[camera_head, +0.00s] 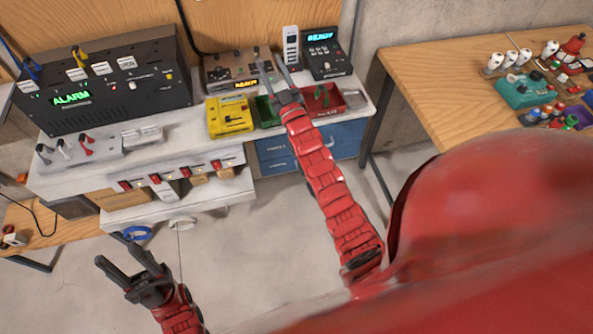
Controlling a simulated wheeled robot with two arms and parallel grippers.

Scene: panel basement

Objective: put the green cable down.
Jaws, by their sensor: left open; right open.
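I cannot make out a green cable in the head view. My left gripper (110,250) is open and empty at the lower left, in front of the bench and below a blue cable loop (137,233). My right gripper (268,55) is open over the back of the bench, with its fingers in front of a grey device with an amber display (220,74). Its wrist is above a green tray (264,113) and a red tray (324,103). The arm hides parts of both trays, and I see nothing between its fingers.
A black panel (110,95) reading ALARM stands at the left of the bench, with colored plugs on top. A yellow device (229,117) sits near the trays. A keypad device (327,55) stands behind. A wooden table (440,90) with a teal device (526,90) is right.

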